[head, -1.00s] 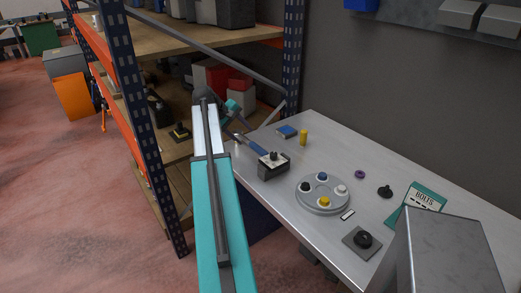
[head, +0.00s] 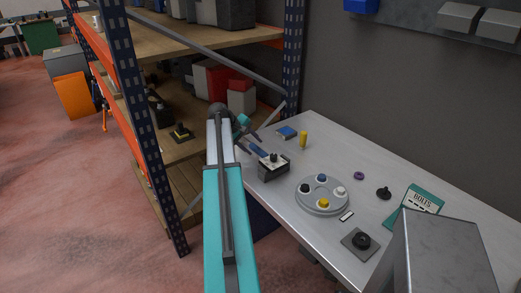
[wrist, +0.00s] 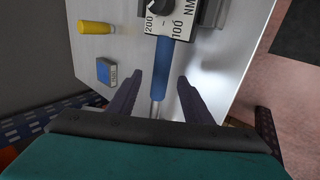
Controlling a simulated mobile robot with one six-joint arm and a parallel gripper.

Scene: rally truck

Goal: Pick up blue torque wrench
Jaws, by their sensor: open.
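The blue torque wrench (head: 258,151) lies at the table's far left end, its blue part running up to a dark box with a white dial face (head: 272,161). In the wrist view the blue handle (wrist: 174,70) meets that dial box (wrist: 170,18), marked 200, 100 and NM. A shiny metal length (wrist: 157,108) continues toward my gripper. My gripper (wrist: 160,76) is open, with one finger on each side of the wrench and gaps visible. In the head view my gripper (head: 262,131) is above the wrench, partly hidden by my arm.
A small blue box (head: 287,132) and a yellow cylinder (head: 303,138) stand close by. A round grey tray (head: 322,208) with coloured knobs is nearer. A shelf rack (head: 140,120) stands left of the table (head: 400,175).

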